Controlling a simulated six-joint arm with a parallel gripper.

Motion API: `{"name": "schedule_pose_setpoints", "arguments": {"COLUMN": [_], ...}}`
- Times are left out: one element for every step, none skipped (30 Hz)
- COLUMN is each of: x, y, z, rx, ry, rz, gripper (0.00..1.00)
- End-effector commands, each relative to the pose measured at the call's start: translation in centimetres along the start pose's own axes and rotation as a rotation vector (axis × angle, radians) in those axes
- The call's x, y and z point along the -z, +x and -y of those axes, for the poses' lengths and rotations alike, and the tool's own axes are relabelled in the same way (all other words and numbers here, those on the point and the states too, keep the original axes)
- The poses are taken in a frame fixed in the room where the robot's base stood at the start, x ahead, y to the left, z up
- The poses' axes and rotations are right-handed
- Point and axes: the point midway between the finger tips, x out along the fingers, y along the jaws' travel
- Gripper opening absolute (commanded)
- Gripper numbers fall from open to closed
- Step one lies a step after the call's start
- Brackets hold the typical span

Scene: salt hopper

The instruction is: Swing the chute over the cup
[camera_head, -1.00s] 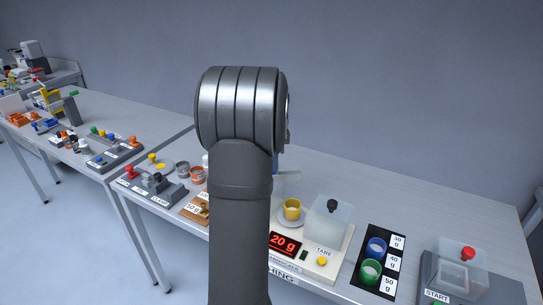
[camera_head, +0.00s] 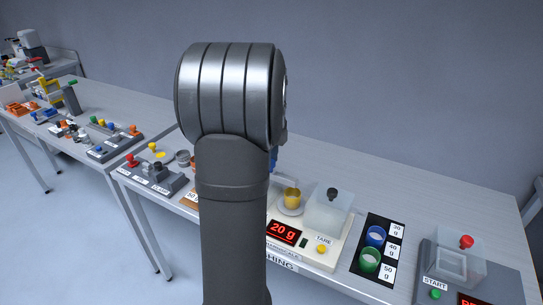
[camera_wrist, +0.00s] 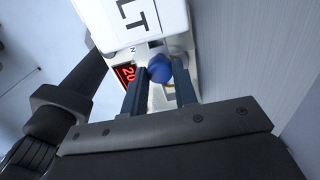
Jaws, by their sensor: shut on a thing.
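The yellow cup (camera_head: 292,196) stands on the weighing scale, whose red display (camera_head: 284,232) reads 20 g. In the wrist view, my gripper (camera_wrist: 160,74) is shut on a blue knob (camera_wrist: 158,66), one finger on each side. A bit of yellow, perhaps the cup, shows below the knob. The white hopper body (camera_wrist: 130,18), with the letters "LT" on it, is beyond the fingers. The chute itself cannot be made out. In the head view my arm hides the hopper and gripper; only a small blue part (camera_head: 274,158) shows at the arm's right edge.
A clear box with a black knob (camera_head: 332,195) stands on the scale right of the cup. A station with a red knob (camera_head: 131,159) is at left.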

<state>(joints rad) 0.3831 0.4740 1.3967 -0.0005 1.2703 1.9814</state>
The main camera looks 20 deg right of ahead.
Motion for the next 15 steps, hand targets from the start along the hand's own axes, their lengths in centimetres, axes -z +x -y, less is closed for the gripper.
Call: {"name": "schedule_pose_setpoints", "arguments": {"x": [-0.01, -0.01, -0.01, -0.01, -0.01, -0.01, -0.01, -0.01, -0.01, -0.01, -0.01, -0.01, -0.01, -0.01, -0.02], "y": [-0.06, -0.06, -0.06, -0.06, -0.05, -0.05, -0.05, -0.05, -0.05, -0.05, -0.04, -0.04, -0.04, -0.04, -0.03], "z": [-0.06, -0.07, -0.09, -0.1, -0.1, -0.11, -0.11, -0.12, -0.12, -0.13, -0.13, -0.14, -0.14, -0.14, -0.14], "rx": [0.0, 0.0, 0.0, 0.0, -0.001, -0.001, -0.001, -0.001, -0.001, -0.001, -0.002, -0.002, -0.002, -0.002, -0.002], "ry": [0.005, 0.007, 0.008, 0.009, 0.009, 0.009, 0.009, 0.009, 0.009, 0.009, 0.008, 0.008, 0.008, 0.008, 0.008], "rz": [0.0, 0.0, 0.0, 0.0, 0.0, 0.0, 0.0, 0.0, 0.0, 0.0, 0.0, 0.0, 0.0, 0.0, 0.0], "gripper": [0.0, 0.0, 0.0, 0.0, 0.0, 0.0, 0.0, 0.0, 0.0, 0.0, 0.0, 0.0, 0.28, 0.34, 0.42]}}
